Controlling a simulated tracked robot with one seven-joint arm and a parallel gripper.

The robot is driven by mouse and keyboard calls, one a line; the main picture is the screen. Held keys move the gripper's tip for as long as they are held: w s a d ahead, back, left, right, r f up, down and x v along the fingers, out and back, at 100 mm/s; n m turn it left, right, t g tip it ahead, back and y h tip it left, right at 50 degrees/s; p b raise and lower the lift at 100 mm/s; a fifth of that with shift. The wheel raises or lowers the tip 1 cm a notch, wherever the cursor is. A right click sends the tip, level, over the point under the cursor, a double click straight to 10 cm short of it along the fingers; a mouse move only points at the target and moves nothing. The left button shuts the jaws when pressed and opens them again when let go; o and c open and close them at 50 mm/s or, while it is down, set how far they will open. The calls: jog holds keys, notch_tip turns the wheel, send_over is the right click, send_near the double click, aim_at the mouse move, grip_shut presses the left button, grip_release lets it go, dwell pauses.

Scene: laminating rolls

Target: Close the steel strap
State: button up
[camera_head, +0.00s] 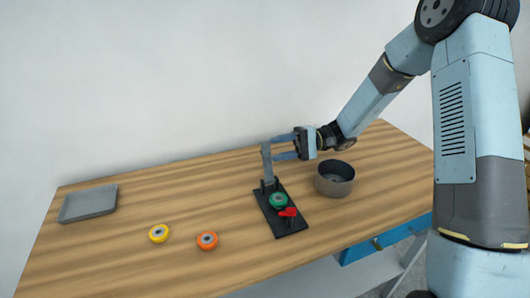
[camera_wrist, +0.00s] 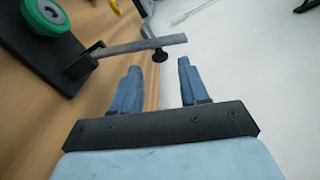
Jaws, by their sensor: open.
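The steel strap (camera_head: 266,164) stands up, open, from the far end of a black base plate (camera_head: 281,224).
A dark grey round bowl (camera_head: 335,181) stands right of the plate, below my forearm. A yellow roll (camera_head: 159,233) and an orange roll (camera_head: 207,241) lie to the left. A shallow grey tray (camera_head: 88,204) is at the far left. The tabletop (camera_head: 200,190) between is clear.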

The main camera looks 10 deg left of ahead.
aim_at(265, 152)
jog(key=shift+x, duration=2.65)
grip_shut()
jog(key=shift+d, duration=0.15)
